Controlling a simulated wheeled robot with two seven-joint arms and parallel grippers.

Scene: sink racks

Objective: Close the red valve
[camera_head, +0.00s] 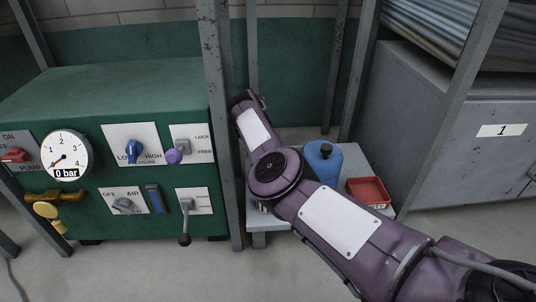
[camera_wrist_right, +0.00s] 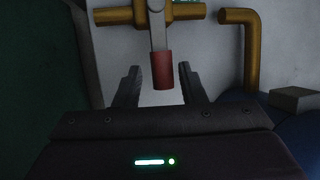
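The red valve shows in the right wrist view as a grey lever with a red grip (camera_wrist_right: 161,71), hanging down from a yellow pipe fitting (camera_wrist_right: 140,15). My right gripper (camera_wrist_right: 160,82) is open, with one finger on each side of the red grip. A gap shows between the grip and each finger, so it is not clamped. In the head view my right arm reaches up from the lower right. Its gripper and this valve are hidden there. My left gripper is in neither view.
A green panel cabinet (camera_head: 110,85) with a gauge (camera_head: 67,153) stands left of a steel post (camera_head: 217,120). A low shelf holds a blue container (camera_head: 322,160) and a red tray (camera_head: 368,191). A yellow pipe (camera_wrist_right: 251,50) stands right of the valve. A grey cabinet (camera_head: 475,160) is at right.

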